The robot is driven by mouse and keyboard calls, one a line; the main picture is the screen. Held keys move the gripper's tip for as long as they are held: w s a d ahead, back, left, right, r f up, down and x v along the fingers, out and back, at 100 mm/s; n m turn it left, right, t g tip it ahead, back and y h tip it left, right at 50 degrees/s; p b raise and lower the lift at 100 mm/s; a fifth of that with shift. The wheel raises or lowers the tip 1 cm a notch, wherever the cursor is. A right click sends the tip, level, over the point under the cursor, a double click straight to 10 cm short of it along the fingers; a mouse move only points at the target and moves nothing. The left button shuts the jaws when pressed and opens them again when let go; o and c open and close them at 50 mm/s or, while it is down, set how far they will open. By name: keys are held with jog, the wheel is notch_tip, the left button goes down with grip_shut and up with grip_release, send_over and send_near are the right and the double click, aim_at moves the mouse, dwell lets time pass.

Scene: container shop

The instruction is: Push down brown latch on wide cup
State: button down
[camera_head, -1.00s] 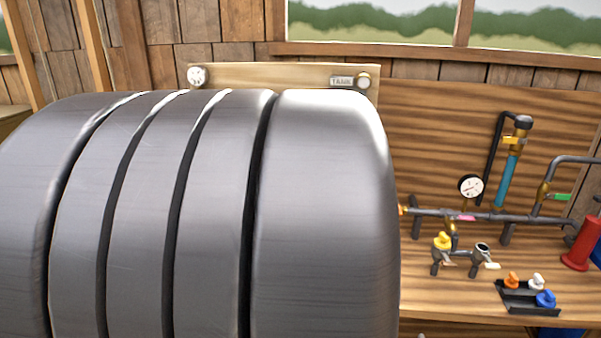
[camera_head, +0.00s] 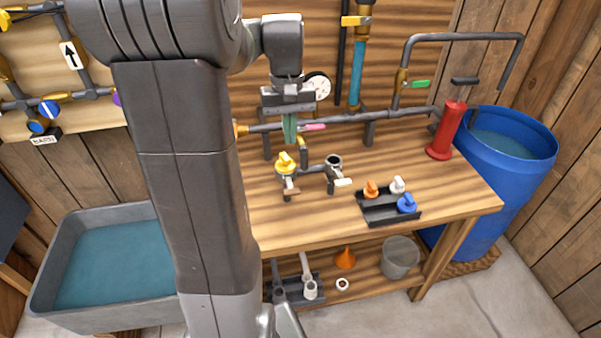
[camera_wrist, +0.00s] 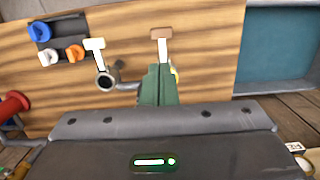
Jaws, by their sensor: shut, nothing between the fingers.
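The brown latch (camera_head: 291,191) sticks out toward the front from the left cup fitting (camera_head: 287,178), which has a yellow plug (camera_head: 285,162) on top. In the wrist view the brown latch (camera_wrist: 161,33) shows just beyond my fingertips; its cup is mostly hidden behind them. The right fitting has an open cup (camera_head: 333,161) and a white latch (camera_head: 343,182). These also show in the wrist view as an open ring (camera_wrist: 106,81) and white latch (camera_wrist: 94,44). My gripper (camera_head: 290,140), with green fingers, is shut and empty above and behind the plugged cup. I cannot tell whether it touches.
A black tray (camera_head: 390,219) with orange, white and blue plugs stands on the bench to the right. Behind the cups run a horizontal pipe (camera_head: 375,117) and a gauge (camera_head: 319,87). A red cylinder (camera_head: 446,132) and blue barrel (camera_head: 545,165) are farther right. A water tub (camera_head: 60,235) is left.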

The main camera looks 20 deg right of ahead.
aim_at(292, 191)
jog(key=shift+s+a, duration=0.1)
jog(key=shift+a, duration=0.1)
jog(key=f, duration=0.4)
jog(key=s+f, duration=0.1)
jog(key=f, duration=0.4)
jog(key=f+p, duration=0.1)
jog(key=f, duration=0.4)
jog(key=shift+s+a, duration=0.15)
jog(key=shift+s, duration=0.15)
